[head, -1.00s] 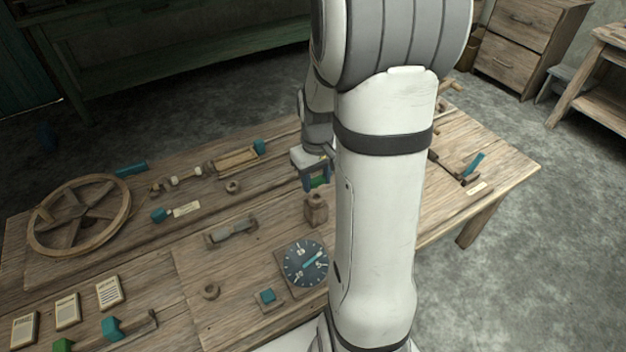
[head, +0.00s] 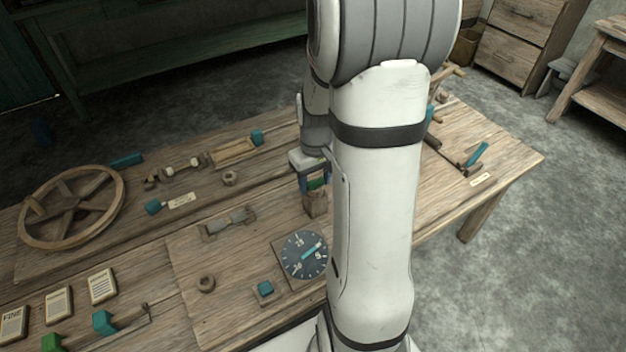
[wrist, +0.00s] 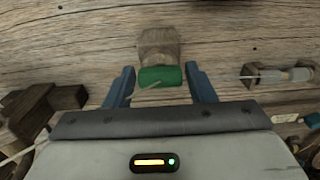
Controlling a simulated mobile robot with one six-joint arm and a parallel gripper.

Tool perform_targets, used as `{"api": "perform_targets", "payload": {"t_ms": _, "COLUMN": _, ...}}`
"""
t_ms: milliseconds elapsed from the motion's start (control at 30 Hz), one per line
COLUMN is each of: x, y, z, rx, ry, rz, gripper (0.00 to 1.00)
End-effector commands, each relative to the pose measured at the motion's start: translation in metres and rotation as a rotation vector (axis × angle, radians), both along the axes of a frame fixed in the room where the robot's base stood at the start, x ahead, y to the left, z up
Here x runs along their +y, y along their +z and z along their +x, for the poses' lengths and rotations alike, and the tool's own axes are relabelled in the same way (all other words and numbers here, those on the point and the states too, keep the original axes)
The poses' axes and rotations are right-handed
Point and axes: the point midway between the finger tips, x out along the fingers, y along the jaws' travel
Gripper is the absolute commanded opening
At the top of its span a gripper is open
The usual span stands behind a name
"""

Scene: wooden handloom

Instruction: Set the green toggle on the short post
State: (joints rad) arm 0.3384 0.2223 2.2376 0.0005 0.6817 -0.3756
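The green toggle (wrist: 160,77) sits between the two blue fingers of my gripper (wrist: 160,82) in the wrist view, and my gripper is shut on it. The toggle also shows small in the head view (head: 317,184), below my gripper (head: 313,184). The short wooden post (head: 316,204) stands on the bench directly under the toggle. In the wrist view the post (wrist: 158,46) shows just past the toggle. The toggle is at the post's top; I cannot tell whether they touch. My arm hides part of the bench to the right.
A dial board (head: 304,253) lies close in front of the post. A wooden wheel (head: 72,205), a grey piece in a shallow holder (head: 230,222) and a small ring (head: 205,284) lie to the left. A teal lever (head: 475,156) stands at the right end.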

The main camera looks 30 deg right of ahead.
Motion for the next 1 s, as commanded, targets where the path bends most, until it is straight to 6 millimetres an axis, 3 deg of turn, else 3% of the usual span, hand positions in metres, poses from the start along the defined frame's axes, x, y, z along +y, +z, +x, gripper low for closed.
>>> {"api": "perform_targets", "payload": {"t_ms": 200, "x": 0.000, "y": 0.000, "z": 0.000, "rx": 0.000, "ry": -0.001, "rz": 0.000, "gripper": 0.66}}
{"api": "perform_targets", "payload": {"t_ms": 467, "x": 0.000, "y": 0.004, "z": 0.000, "rx": -0.001, "ry": -0.001, "rz": -0.001, "gripper": 0.66}}
{"api": "perform_targets", "payload": {"t_ms": 800, "x": 0.000, "y": 0.059, "z": 0.000, "rx": -0.003, "ry": -0.001, "rz": -0.001, "gripper": 0.66}}
{"api": "perform_targets", "payload": {"t_ms": 1000, "x": 0.000, "y": 0.077, "z": 0.000, "rx": -0.001, "ry": 0.000, "rz": 0.000, "gripper": 0.66}}
